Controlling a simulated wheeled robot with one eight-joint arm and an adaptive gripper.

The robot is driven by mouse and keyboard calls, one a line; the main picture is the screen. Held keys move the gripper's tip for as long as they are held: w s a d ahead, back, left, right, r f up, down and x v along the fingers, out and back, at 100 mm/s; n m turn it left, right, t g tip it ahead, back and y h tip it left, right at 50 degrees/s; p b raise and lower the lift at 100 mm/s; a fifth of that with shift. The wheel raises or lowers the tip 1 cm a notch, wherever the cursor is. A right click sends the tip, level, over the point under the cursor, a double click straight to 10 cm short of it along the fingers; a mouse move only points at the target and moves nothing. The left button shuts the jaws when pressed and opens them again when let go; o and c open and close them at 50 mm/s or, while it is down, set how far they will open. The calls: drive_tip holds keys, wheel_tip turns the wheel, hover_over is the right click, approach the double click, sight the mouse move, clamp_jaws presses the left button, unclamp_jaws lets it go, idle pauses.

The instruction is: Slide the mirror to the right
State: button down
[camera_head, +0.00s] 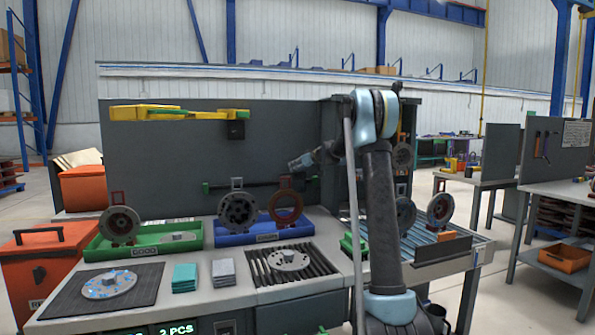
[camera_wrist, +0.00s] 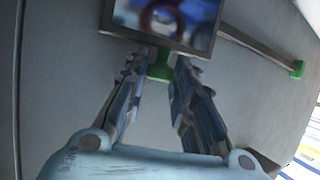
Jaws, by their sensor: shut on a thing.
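The mirror (camera_wrist: 172,18) shows at the top of the wrist view as a dark-framed panel reflecting an orange-brown ring and blue. A green block (camera_wrist: 160,66) sits at its lower edge, between my fingertips. My gripper (camera_wrist: 160,74) is shut on this green block, with both fingers pointing up towards the mirror. In the head view my gripper (camera_head: 300,162) is in front of the grey back panel, near a dark rail (camera_head: 258,185). The rail (camera_wrist: 258,47) also shows in the wrist view, running right to a green end piece (camera_wrist: 298,69).
A green bin (camera_head: 160,252) and a blue bin (camera_head: 220,240) stand on the workbench below the rail. Grey discs and a brown ring (camera_head: 286,206) stand around the bins. A yellow fixture (camera_head: 170,113) is on the panel. My arm covers part of the right side.

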drive_tip(key=c, duration=1.3)
unclamp_jaws()
drive_tip(key=v, duration=1.1)
drive_tip(key=shift+s+d+r, duration=0.2)
drive_tip(key=shift+s+d, duration=0.05)
drive_tip(key=shift+d, duration=0.05)
drive_tip(key=shift+c, duration=0.2)
